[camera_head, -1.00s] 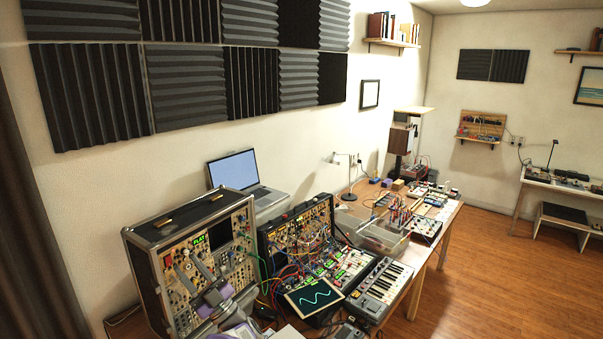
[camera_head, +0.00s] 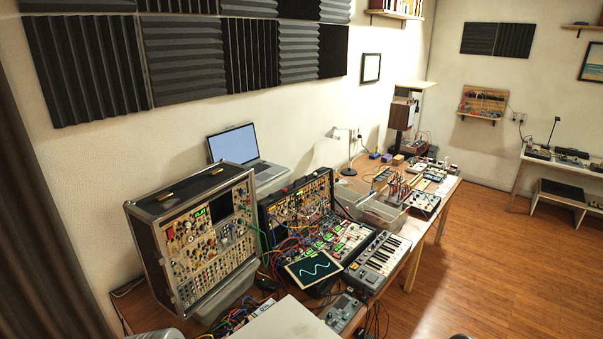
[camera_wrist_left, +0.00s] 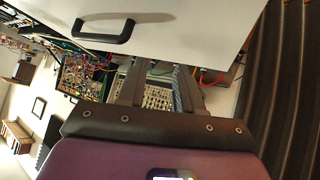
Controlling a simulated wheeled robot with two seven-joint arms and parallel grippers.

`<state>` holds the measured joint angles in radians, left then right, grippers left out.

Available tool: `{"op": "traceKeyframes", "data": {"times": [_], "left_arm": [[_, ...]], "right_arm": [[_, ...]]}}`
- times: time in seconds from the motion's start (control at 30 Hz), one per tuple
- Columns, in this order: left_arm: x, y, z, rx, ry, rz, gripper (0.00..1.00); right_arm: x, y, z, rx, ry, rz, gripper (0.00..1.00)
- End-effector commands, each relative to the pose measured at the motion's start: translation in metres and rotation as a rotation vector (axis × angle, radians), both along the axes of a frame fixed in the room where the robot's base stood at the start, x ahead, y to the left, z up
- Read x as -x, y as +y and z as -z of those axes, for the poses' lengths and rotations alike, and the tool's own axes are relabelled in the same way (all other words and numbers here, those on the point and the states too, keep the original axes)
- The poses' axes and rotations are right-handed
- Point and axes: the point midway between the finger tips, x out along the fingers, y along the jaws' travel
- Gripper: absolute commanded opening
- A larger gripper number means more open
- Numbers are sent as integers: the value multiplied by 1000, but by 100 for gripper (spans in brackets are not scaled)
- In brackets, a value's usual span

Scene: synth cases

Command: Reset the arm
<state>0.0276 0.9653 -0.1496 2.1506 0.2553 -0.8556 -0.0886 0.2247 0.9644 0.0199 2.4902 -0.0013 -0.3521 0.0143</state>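My left gripper (camera_wrist_left: 160,76) shows in the left wrist view, its two dark fingers apart with a synth panel visible in the gap between them. Nothing is held between them. A white panel with a black handle (camera_wrist_left: 104,30) lies across the top of that view, close to the fingertips; I cannot tell if they touch. In the head view neither gripper is visible. The right gripper is out of both views.
In the head view, a black modular synth case (camera_head: 150,255) stands at the left of the desk, beside a patched synth (camera_head: 298,215), a wave screen (camera_head: 314,267) and a keyboard (camera_head: 377,261). A pale flat-topped box (camera_head: 285,320) is at the bottom edge. Wooden floor (camera_head: 480,260) lies clear at right.

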Motion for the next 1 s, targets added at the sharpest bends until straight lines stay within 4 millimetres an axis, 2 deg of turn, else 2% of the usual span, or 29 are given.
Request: {"op": "traceKeyframes", "data": {"times": [0.03,0.13,0.23,0.37,0.4,0.5,1.0], "left_arm": [[30,-13,18,58,103,31,35],[90,-42,42,170,296,102,35],[153,-69,53,274,481,172,35],[238,-102,48,407,723,270,35],[249,-107,56,425,756,287,35],[243,-105,96,415,740,282,35],[242,-105,235,412,736,280,35]], "right_arm": [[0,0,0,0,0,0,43],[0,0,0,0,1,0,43],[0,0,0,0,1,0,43],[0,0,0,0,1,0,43],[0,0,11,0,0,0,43],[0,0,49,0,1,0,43],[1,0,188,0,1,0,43]]}}
